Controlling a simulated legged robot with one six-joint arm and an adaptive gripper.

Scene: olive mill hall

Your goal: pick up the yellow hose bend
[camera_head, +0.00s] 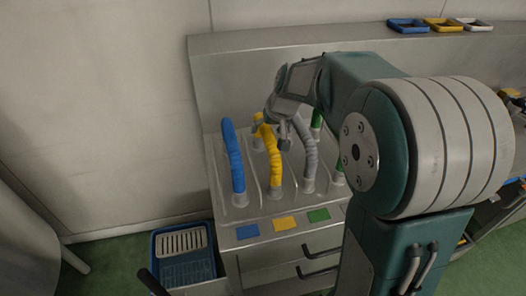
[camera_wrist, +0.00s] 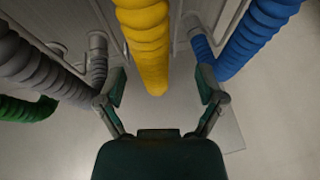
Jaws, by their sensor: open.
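The yellow hose bend (camera_head: 274,160) is a ribbed arched hose standing on the metal bench, between a blue hose and a grey one. In the wrist view the yellow hose bend (camera_wrist: 146,35) comes down from the top edge into the space between my fingers. My gripper (camera_wrist: 162,82) is open, with one finger on each side of it and a visible gap to both. In the head view my gripper (camera_head: 272,130) is at the upper part of the yellow bend and hides some of it. Whether it touches the bend cannot be told.
A blue hose (camera_head: 233,160) stands left, a grey hose (camera_head: 310,155) right, and a green hose (camera_head: 317,122) is partly behind my arm. Blue, yellow and green labels mark the bench (camera_head: 262,212) front. A blue crate (camera_head: 157,256) is on the floor. Small trays (camera_head: 408,30) sit on the ledge.

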